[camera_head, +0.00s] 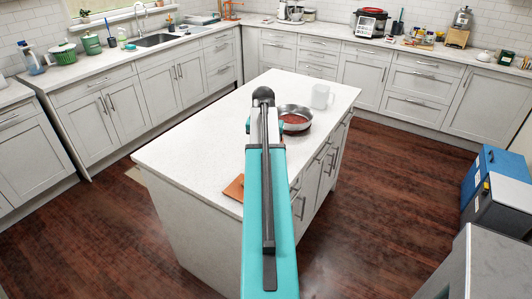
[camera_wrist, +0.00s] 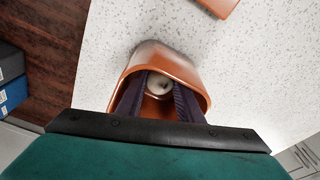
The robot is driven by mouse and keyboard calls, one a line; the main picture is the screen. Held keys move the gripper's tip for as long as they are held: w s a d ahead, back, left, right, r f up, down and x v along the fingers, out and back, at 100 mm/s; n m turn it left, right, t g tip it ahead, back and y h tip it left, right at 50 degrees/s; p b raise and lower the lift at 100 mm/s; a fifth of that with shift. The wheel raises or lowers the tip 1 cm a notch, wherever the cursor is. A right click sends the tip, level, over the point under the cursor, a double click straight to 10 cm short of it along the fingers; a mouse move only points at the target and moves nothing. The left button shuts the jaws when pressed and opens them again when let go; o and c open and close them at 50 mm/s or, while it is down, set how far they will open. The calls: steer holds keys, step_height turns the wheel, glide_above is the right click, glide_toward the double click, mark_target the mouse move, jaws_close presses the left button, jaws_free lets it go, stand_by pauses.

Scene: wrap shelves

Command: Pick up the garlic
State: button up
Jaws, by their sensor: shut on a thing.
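The garlic (camera_wrist: 159,87) is a small pale round thing inside an orange-brown container (camera_wrist: 190,73) in the wrist view. My gripper (camera_wrist: 161,80) reaches into this container with its two dark fingers, one on each side of the garlic, and is shut on it. The container stands on the pale speckled top of the island. In the head view my arm covers the gripper, and I cannot make out the garlic or the container there.
The white kitchen island (camera_head: 195,150) is below my arm. A metal pan (camera_head: 294,126) and a white mug (camera_head: 321,96) stand on it, right of my arm. A brown flat thing (camera_head: 234,188) lies at its near edge. Counters line the walls; wooden floor is open around the island.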

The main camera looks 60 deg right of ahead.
step_height(320, 180, up, 17)
steer(key=p, duration=1)
steer(key=shift+f, duration=0.2)
